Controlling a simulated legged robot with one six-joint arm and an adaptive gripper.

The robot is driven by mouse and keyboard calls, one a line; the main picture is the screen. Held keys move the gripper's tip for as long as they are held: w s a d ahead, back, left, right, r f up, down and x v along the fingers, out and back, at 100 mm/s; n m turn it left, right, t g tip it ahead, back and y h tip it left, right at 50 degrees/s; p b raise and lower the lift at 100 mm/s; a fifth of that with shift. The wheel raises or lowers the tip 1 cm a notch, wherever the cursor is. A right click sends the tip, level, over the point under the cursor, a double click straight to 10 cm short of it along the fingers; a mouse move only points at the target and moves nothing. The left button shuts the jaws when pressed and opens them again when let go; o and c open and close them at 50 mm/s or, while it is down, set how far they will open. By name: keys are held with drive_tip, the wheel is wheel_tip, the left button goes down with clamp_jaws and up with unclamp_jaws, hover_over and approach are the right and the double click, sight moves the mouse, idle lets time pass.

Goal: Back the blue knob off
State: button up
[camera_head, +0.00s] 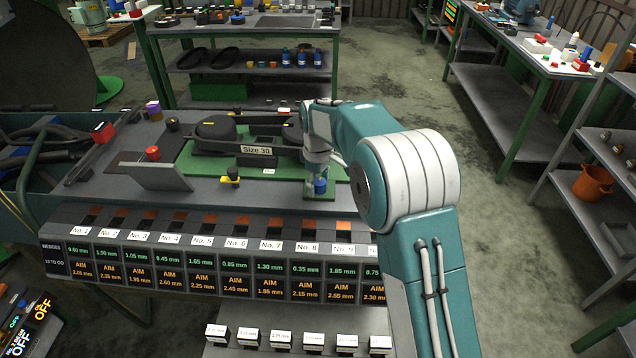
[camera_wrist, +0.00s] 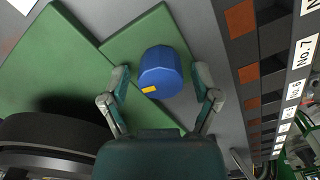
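The blue knob (camera_wrist: 161,73) has a faceted side and a small yellow mark, and it sits over a green plate in the wrist view. It also shows in the head view (camera_head: 320,186), low on the green fixture (camera_head: 290,186). My gripper (camera_wrist: 160,82) is open, with one finger on each side of the knob. Gaps show between both fingertips and the knob, so it is not gripped. In the head view my gripper (camera_head: 318,168) is directly above the knob, and my arm hides part of the fixture's right side.
A "Size 30" label (camera_head: 256,150) stands on the fixture by dark rounded parts. A row of numbered wedge slots (camera_head: 203,241) runs along the bench front. Shelves with bottles stand behind.

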sight(318, 180)
drive_tip(key=shift+r, duration=0.1)
wheel_tip(318, 180, up, 12)
idle(0.6)
drive_tip(key=s+d+r+m+t, duration=0.1)
drive_tip(key=s+d+r+m, duration=0.2)
drive_tip(key=s+d+r, duration=0.3)
drive_tip(key=s+d+r+m+t, duration=0.25)
drive_tip(key=s+d, duration=0.25)
drive_tip(key=s, duration=0.3)
drive_tip(key=s+d+f+m+t, duration=0.1)
drive_tip(key=s+d+f+m, duration=0.1)
drive_tip(key=s, duration=0.8)
drive_tip(key=s+d+f+m+t, duration=0.1)
drive_tip(key=s+d+f+m, duration=0.2)
drive_tip(key=s, duration=0.7)
drive_tip(key=shift+s+d+f+m, duration=0.2)
drive_tip(key=shift+d+m, duration=0.45)
drive_tip(key=shift+m, duration=0.1)
